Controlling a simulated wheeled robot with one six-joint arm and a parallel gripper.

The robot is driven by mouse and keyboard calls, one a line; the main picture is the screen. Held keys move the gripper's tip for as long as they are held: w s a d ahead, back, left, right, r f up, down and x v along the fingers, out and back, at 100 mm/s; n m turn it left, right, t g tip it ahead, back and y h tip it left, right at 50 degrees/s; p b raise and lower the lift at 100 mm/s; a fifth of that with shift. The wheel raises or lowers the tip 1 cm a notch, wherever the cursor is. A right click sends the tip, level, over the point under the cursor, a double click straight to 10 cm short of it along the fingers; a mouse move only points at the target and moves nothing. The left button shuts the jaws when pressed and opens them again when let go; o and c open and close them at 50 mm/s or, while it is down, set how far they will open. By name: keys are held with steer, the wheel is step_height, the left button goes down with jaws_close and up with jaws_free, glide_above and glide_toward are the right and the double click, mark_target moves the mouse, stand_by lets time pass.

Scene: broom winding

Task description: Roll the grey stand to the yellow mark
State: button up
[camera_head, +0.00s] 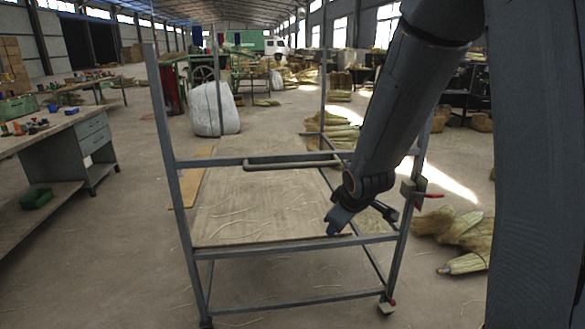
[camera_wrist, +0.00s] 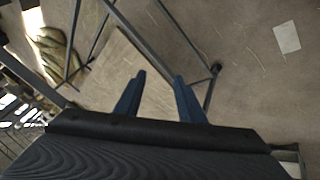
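The grey stand (camera_head: 325,241) is an upright metal frame with a low shelf (camera_head: 262,211), corner posts, small wheels and a handle (camera_head: 290,166) on its near crossbar. Its thin bars also show beyond the fingers in the wrist view (camera_wrist: 176,27). My gripper (camera_head: 338,222) is in front of the stand's right half, below the handle. In the wrist view, my gripper (camera_wrist: 160,76) has its two blue fingers apart with nothing between them. A yellowish strip (camera_head: 190,178) lies left of the stand, partly hidden by a post; I cannot tell if it is the mark.
A workbench (camera_head: 85,137) with a green bin (camera_head: 36,198) stands at the left. A white sack (camera_head: 214,108) stands behind the stand. Bundles (camera_head: 465,240) lie on the floor at the right.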

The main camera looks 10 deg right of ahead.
steer(key=w+a+r+n+t+y, duration=0.1)
steer(key=w+n+t, duration=0.15)
steer(key=w, duration=0.25)
steer(key=w+r+n+t+y, duration=0.1)
steer(key=w+n, duration=0.2)
steer(key=w, duration=0.2)
steer(key=n+t+y+p, duration=0.2)
steer(key=n+t+y, duration=0.25)
steer(key=n, duration=0.35)
glide_toward(296, 167)
steer(key=r+x, duration=0.1)
steer(key=x, duration=0.8)
steer(key=p+x, duration=0.1)
steer(key=x, duration=0.1)
steer(key=shift+w+a+f, duration=0.1)
steer(key=shift+w+f, duration=0.05)
steer(key=shift+f, duration=0.3)
jaws_close()
